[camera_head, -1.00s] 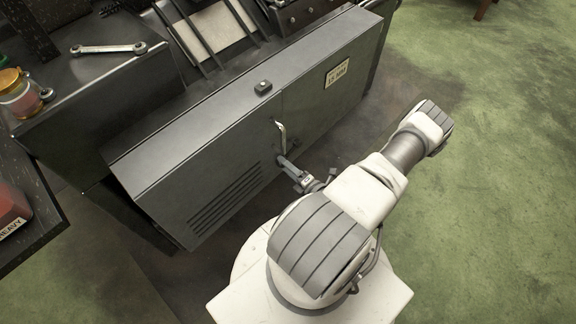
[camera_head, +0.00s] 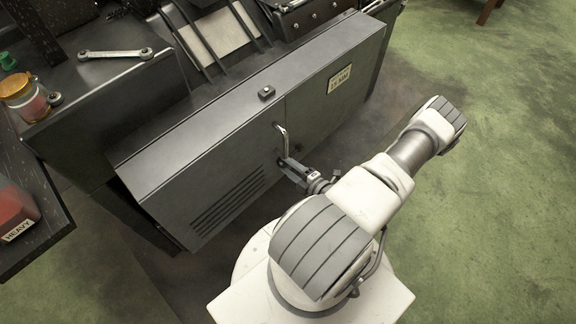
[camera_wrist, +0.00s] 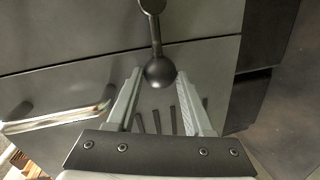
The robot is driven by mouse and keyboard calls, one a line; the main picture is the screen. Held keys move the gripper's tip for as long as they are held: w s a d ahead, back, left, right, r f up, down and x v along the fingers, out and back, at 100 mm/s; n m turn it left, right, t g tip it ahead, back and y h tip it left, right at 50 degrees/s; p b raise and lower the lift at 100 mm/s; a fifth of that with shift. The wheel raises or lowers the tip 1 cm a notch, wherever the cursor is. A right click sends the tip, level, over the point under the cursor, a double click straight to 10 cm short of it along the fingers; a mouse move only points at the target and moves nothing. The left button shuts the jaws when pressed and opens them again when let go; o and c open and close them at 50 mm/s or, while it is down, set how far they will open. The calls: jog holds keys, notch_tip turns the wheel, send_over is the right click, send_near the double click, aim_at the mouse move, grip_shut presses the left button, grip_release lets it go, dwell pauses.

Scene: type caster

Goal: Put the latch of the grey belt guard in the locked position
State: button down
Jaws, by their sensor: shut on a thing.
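The grey belt guard (camera_head: 245,135) is a long box with slanted vent slots and a small label plate on its front. Its latch (camera_wrist: 156,30) shows in the wrist view as a dark lever with a round ball knob (camera_wrist: 160,71) at its end. My gripper (camera_wrist: 160,76) has one finger on each side of this knob and is shut on it. In the head view my gripper (camera_head: 283,163) is against the guard's front, just below the bright metal handle (camera_head: 281,140). The latch is too small and covered to make out there.
The handle also shows at the left of the wrist view (camera_wrist: 60,119), beside my left finger. A wrench (camera_head: 115,53) and a jar (camera_head: 22,97) are on the dark bench to the left. A red container (camera_head: 14,212) marked HEAVY is lower left. Green floor is free at right.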

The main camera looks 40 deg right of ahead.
jog(key=shift+r, duration=0.15)
jog(key=shift+c, duration=1.5)
grip_release()
jog(key=a+p+v, duration=0.1)
jog(key=p+v, duration=0.2)
jog(key=v, duration=1.4)
jog(key=shift+s+d, duration=0.25)
jog(key=shift+d, duration=0.2)
